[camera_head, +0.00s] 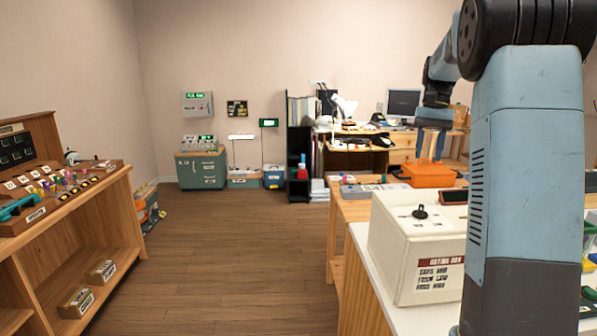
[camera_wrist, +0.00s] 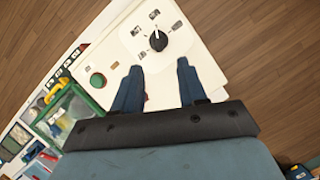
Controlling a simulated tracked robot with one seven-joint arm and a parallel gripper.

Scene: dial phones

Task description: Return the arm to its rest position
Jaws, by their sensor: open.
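My arm (camera_head: 525,170) stands at the right of the head view, bent over at the top. My gripper (camera_head: 430,152) hangs down beyond the white box in that view, with its two blue fingers apart and nothing between them. In the wrist view my gripper (camera_wrist: 158,70) is open and empty over the near part of the white box (camera_wrist: 205,72). The box's black knob (camera_wrist: 157,40) is just beyond the fingertips, apart from them. A green button (camera_wrist: 97,80) is left of the fingers. The white box also shows in the head view (camera_head: 390,245), with its knob on top.
A wooden shelf (camera_head: 75,250) with a phone-like panel stands at left. An orange box (camera_head: 428,175) sits on a wooden table behind the white box. A desk with a monitor (camera_head: 403,102) and a black shelf are at the back. The wooden floor (camera_head: 230,260) in the middle is clear.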

